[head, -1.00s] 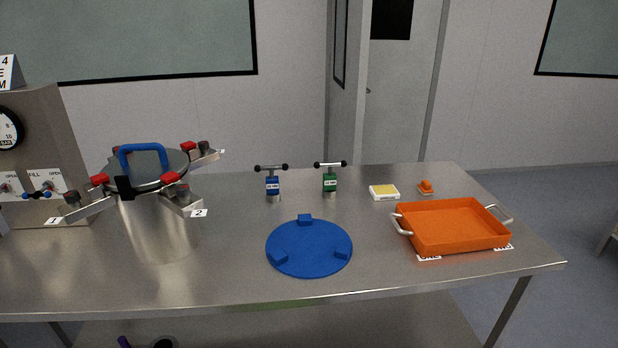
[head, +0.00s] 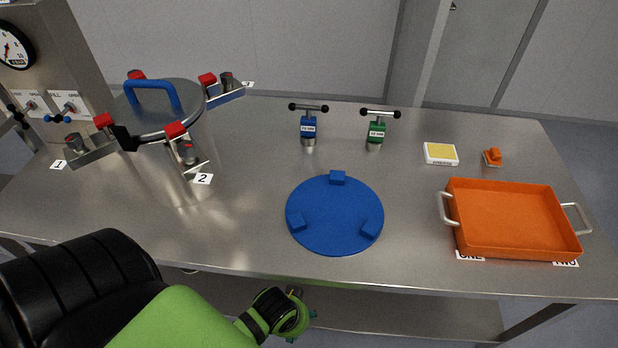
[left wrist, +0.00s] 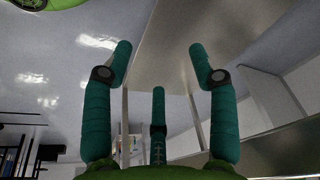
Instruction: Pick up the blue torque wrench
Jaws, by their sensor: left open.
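The blue torque wrench (head: 308,128) stands upright on the steel table in the head view, behind the blue round plate, with a black T-bar handle on top. A similar green torque wrench (head: 376,130) stands to its right. My left arm comes in at the lower left of the head view, and its wrist is below the table's front edge, well short of the blue wrench. The left wrist view shows my left gripper (left wrist: 163,62) open and empty, its teal fingers spread apart. My right gripper is in neither view.
A steel vessel with a blue-handled lid (head: 150,110) and clamps stands left. The blue round plate (head: 335,215) lies mid-table. An orange tray (head: 515,220) is at right. A yellow-and-white box (head: 441,153) and a small orange item (head: 493,156) lie behind it. The table's front edge (head: 400,290) is near my arm.

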